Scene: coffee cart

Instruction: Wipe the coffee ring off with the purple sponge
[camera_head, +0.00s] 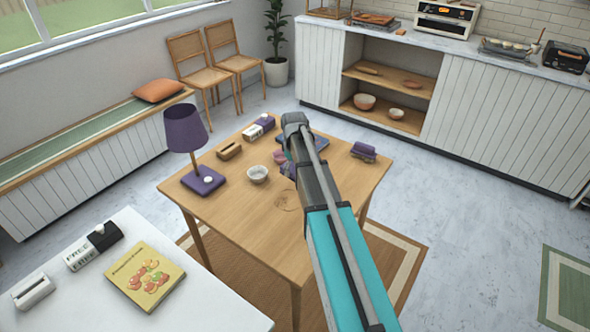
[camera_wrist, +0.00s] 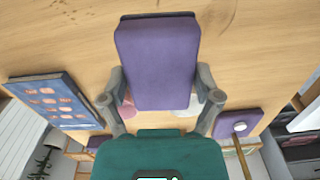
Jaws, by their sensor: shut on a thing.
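My gripper (camera_wrist: 161,92) is shut on the purple sponge (camera_wrist: 158,60), with one finger on each side of it in the wrist view. In the head view my arm reaches over the wooden table (camera_head: 235,235) and largely hides the sponge, of which a small purple part (camera_head: 287,170) shows. The coffee ring (camera_head: 287,202) is a faint brown mark on the table, just left of my arm and nearer than the sponge. I cannot make out the ring in the wrist view. Whether the sponge touches the table is unclear.
A white bowl (camera_head: 258,174), a purple lamp (camera_head: 185,128), a brown wooden item (camera_head: 229,150) and a pink item (camera_head: 279,157) stand left of my arm. A blue illustrated item (camera_wrist: 55,97) lies beyond the gripper. A purple item (camera_head: 364,151) sits right. The near table part is clear.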

